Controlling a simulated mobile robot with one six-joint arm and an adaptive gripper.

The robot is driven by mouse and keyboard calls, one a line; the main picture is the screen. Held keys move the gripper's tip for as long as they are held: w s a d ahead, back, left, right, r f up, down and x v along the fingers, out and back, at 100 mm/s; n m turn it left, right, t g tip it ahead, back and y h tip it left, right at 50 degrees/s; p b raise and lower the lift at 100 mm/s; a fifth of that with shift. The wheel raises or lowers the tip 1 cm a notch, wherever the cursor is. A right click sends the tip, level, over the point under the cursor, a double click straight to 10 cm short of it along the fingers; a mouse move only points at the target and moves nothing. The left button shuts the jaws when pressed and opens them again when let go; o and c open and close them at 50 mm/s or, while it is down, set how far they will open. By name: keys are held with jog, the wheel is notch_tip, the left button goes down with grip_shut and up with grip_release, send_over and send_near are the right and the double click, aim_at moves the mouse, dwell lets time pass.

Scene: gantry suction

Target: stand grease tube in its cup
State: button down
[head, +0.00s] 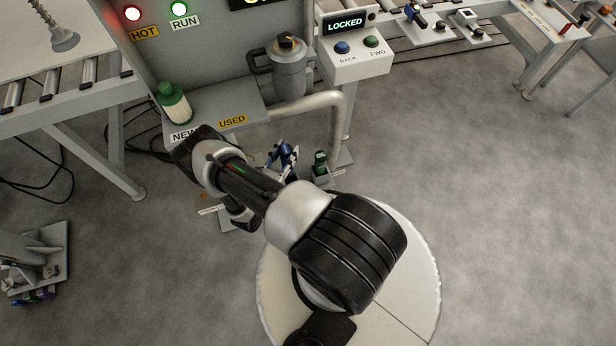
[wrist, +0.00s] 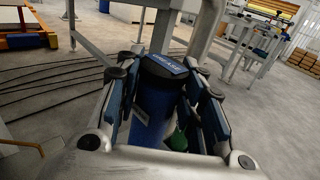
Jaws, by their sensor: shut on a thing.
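My gripper (wrist: 168,100) is shut on a dark blue cylinder, which I take as the grease tube (wrist: 156,105). The tube stands between the blue finger pads in the wrist view, with a small lettered blue patch at its upper end. In the head view my gripper (head: 283,157) is just below the shelf front, and I cannot separate the tube from the blue pads there. The tube's lower end is hidden. I cannot make out its cup or tell whether the tube touches it.
A green-capped item (head: 320,163) stands in a grey holder just right of my gripper. A white bottle with a green cap (head: 174,103) stands on the shelf (head: 208,110). A bent pipe (head: 335,115) and a grey canister (head: 289,70) are close behind. Open floor lies to the right.

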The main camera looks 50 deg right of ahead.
jog(key=f+b, duration=0.1)
jog(key=f, duration=0.1)
jog(key=f+b, duration=0.1)
jog(key=f, duration=0.2)
jog(key=shift+s+d+f, duration=0.1)
jog(key=shift+s+f, duration=0.1)
jog(key=shift+f, duration=0.05)
jog(key=shift+f+b, duration=1.3)
jog(key=shift+f, duration=1)
jog(key=shift+f, duration=0.2)
jog(key=c, duration=1.1)
grip_release()
jog(key=shift+o, duration=0.2)
jog(key=shift+r, duration=0.15)
